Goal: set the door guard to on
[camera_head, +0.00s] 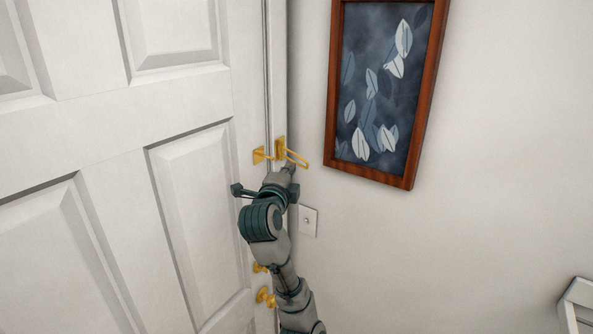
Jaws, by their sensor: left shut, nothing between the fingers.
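The brass door guard (280,148) is mounted at the edge of the white door (185,180). Its small brass catch (258,155) sits on the door. Its swing bar (297,159) sticks out to the right from the frame side, pointing away from the door. My left gripper (290,169) is shut and empty, just below the bar. Its fingertips are small in the picture, and I cannot tell if they touch the bar. My left wrist hides the door edge below the guard. My right gripper is not in view.
Brass door knobs (265,297) show lower on the door, partly behind my arm. A light switch (308,221) is on the wall just right of my wrist. A framed leaf picture (409,172) hangs to the upper right. A white piece of furniture (577,300) stands at lower right.

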